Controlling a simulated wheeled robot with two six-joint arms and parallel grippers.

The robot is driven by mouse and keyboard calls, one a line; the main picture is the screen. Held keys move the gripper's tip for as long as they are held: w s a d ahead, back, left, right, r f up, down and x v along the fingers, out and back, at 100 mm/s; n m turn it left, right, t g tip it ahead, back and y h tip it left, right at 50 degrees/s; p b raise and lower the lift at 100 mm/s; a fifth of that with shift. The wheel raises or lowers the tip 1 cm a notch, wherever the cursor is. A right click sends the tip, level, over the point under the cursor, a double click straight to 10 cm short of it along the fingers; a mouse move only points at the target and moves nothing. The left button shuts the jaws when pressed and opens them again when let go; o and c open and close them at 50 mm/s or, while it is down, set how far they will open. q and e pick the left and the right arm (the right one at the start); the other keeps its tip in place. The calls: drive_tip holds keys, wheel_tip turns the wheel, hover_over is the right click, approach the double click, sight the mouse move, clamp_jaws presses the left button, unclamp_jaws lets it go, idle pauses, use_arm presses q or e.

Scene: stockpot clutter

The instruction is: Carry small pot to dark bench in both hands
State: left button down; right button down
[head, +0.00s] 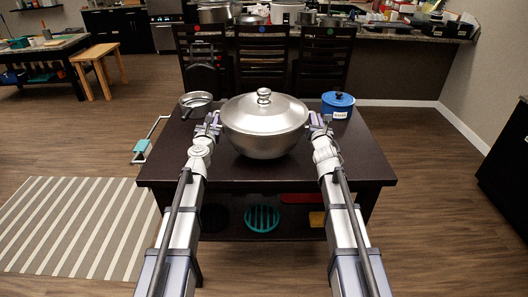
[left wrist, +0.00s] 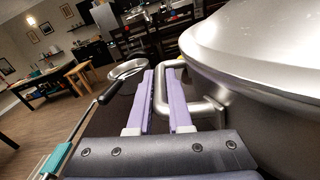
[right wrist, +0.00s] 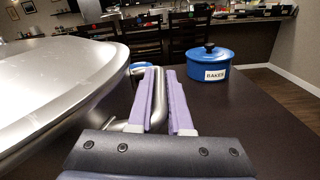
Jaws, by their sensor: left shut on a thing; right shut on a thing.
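A steel lidded pot (head: 264,139) is at the middle of the dark bench (head: 330,172), between my grippers. I cannot tell whether its base touches the bench top. My left gripper (head: 212,124) is shut on the pot's left handle, and the steel handle (left wrist: 162,92) shows between its lilac fingers in the left wrist view. My right gripper (head: 318,124) is shut on the right handle (right wrist: 157,108), seen between the fingers in the right wrist view. The lid is on, level, with a round knob on top. The pot's far side is hidden.
A small blue lidded pot (head: 338,104) with a label stands at the bench's back right. Chairs (head: 262,58) stand behind. The bench's front right is clear.

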use_arm(q)
drive_tip(key=shift+f, duration=0.15)
use_arm(e)
drive_tip(key=shift+f, duration=0.1)
